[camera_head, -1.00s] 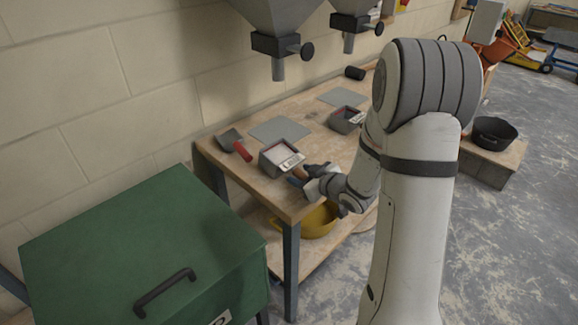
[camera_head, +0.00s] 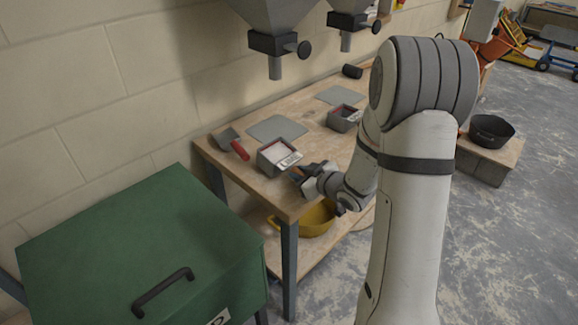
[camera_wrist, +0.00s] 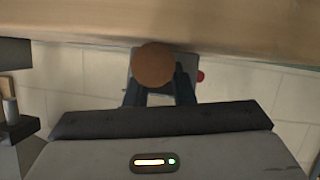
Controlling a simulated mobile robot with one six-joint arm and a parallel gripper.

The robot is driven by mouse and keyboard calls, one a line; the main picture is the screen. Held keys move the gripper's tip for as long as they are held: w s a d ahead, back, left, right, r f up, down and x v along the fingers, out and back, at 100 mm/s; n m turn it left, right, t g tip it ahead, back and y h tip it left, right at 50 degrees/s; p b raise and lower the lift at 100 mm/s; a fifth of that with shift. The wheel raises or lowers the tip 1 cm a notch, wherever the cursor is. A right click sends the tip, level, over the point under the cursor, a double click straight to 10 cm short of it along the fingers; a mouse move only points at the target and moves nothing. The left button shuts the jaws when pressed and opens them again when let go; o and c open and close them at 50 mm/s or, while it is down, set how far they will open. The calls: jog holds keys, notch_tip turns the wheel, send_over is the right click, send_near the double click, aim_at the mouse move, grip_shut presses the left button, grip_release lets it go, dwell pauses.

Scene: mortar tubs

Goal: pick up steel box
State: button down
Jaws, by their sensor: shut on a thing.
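The grey box (camera_wrist: 137,56) shows partly behind this handle. I cannot tell whether the box touches the bench.
The wooden workbench (camera_head: 245,172) also holds a red-handled scoop (camera_head: 239,149), a grey plate (camera_head: 277,128) and a second grey box (camera_head: 343,119). A green lidded chest (camera_head: 130,245) stands at the near left. A yellow tub (camera_head: 316,219) is on the lower shelf. Hoppers (camera_head: 274,44) hang above.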

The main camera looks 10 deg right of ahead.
aim_at(300, 173)
jog(key=shift+r, duration=0.1)
notch_tip(300, 173, up, 10)
jog(key=shift+f+p, duration=0.25)
jog(key=shift+p, duration=0.9)
jog(key=shift+w+a+f+g+h, duration=0.1)
jog(key=shift+f+g+h, duration=0.2)
jog(key=shift+f, duration=0.85)
jog(key=shift+w+a+f+g+h, duration=0.15)
jog(key=shift+f+g, duration=0.2)
jog(key=shift+f, duration=0.85)
jog(key=shift+w+d+f+g+h, duration=0.1)
jog(key=shift+f+g+h, duration=0.2)
jog(key=shift+f, duration=0.85)
jog(key=shift+f+b, duration=0.4)
jog(key=shift+f, duration=0.25)
jog(key=c, duration=1.1)
grip_release()
jog(key=shift+c, duration=0.2)
jog(key=p+v, duration=0.1)
jog(key=v, duration=0.7)
jog(key=shift+p, duration=0.35)
